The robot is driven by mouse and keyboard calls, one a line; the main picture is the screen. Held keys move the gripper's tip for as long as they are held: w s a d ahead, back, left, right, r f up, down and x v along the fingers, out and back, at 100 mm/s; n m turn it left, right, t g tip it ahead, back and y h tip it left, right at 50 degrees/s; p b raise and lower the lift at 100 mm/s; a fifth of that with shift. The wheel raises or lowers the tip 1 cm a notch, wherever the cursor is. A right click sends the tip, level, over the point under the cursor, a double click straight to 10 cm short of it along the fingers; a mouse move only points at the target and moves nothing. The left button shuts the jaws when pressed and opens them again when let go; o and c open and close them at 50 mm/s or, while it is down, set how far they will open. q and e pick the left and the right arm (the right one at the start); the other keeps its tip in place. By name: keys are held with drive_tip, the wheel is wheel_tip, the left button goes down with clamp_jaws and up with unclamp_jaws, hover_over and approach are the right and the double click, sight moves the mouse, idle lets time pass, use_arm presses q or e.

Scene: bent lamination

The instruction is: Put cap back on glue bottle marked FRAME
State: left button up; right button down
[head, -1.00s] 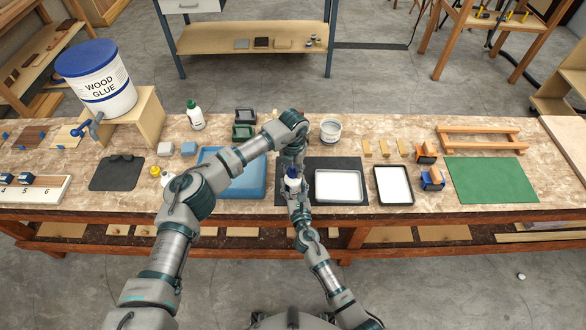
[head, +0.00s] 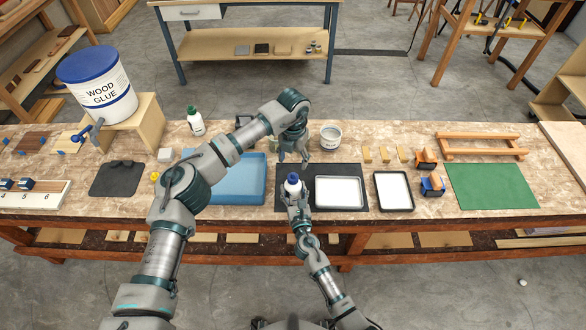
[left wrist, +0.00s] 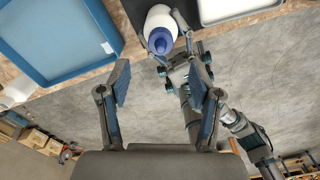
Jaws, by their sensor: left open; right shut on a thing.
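A white glue bottle (head: 292,190) with a blue cap (head: 293,178) on its top is held by my right gripper (head: 297,199). In the left wrist view the white bottle (left wrist: 160,18) appears with the blue cap (left wrist: 161,40) toward the camera. My right gripper (left wrist: 181,38) is shut around its side. The label cannot be read, and I cannot tell how tightly the cap sits. My left gripper (head: 293,158) is open and empty, behind and apart from the cap. Its two spread fingers (left wrist: 160,95) show in the left wrist view with nothing between them.
A dark mat (head: 345,167) bears a white-filled tray (head: 339,192) beside the bottle. A blue tray (head: 238,185) lies to the left, partly behind my left arm. A green-capped bottle (head: 196,126) and a tub (head: 330,137) stand farther back. A wood glue bucket (head: 100,85) stands at left.

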use_arm(q)
drive_tip(key=shift+r, duration=1.65)
use_arm(e)
drive_tip(key=shift+c, duration=1.1)
unclamp_jaws()
drive_tip(key=s+d, duration=0.2)
drive_tip(key=s, duration=0.9)
drive_tip(key=shift+s+d, duration=0.15)
drive_tip(key=shift+s, duration=0.2)
